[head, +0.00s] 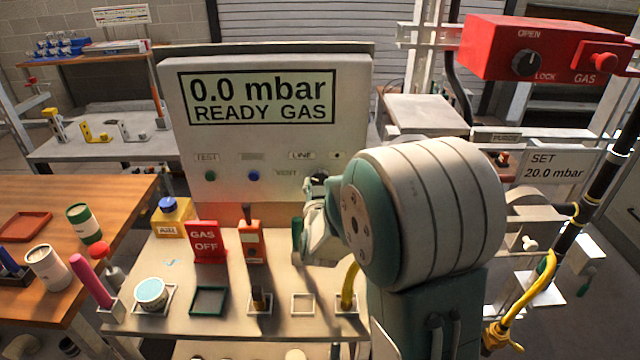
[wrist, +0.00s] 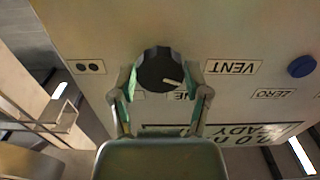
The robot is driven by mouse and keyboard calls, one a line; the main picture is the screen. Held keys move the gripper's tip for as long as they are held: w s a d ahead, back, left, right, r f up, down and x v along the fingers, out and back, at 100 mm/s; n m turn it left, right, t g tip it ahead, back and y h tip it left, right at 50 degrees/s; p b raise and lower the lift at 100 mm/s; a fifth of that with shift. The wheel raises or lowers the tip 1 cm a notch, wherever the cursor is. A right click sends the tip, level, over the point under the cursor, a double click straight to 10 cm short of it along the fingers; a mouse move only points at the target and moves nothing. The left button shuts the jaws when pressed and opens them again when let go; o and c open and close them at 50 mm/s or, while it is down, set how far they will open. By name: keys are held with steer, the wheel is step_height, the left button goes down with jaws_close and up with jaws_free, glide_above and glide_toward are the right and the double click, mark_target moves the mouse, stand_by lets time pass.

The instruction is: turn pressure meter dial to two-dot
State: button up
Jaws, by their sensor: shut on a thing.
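The pressure meter (head: 180,140) is a pale panel reading 0.0 mbar, READY GAS. Its round black dial (wrist: 158,66) shows in the wrist view, upside down there, with a white pointer mark toward the partly hidden LINE label (wrist: 182,96). The two-dot label (wrist: 90,67) is left of the dial in that view, and the VENT label (wrist: 233,67) is right. My gripper (wrist: 160,78) is shut on the dial, one finger on each side. In the head view my gripper (head: 318,195) is at the panel's lower right, and my arm partly covers the dial.
A blue button (wrist: 301,66) and a green button (head: 210,175) are on the panel. Below stand a red GAS OFF sign (head: 206,240), an orange handheld device (head: 250,241) and a yellow hose (head: 349,286). A red gas box (head: 500,45) hangs upper right.

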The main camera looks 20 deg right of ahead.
steer(key=shift+m, duration=0.4)
steer(key=m, duration=0.5)
steer(key=shift+w+a+r+m, duration=0.1)
steer(key=shift+a+m, duration=0.05)
steer(key=shift+m, duration=0.25)
steer(key=m, duration=1.3)
steer(key=shift+m, duration=0.3)
steer(key=m, duration=0.4)
steer(key=shift+m, duration=1.4)
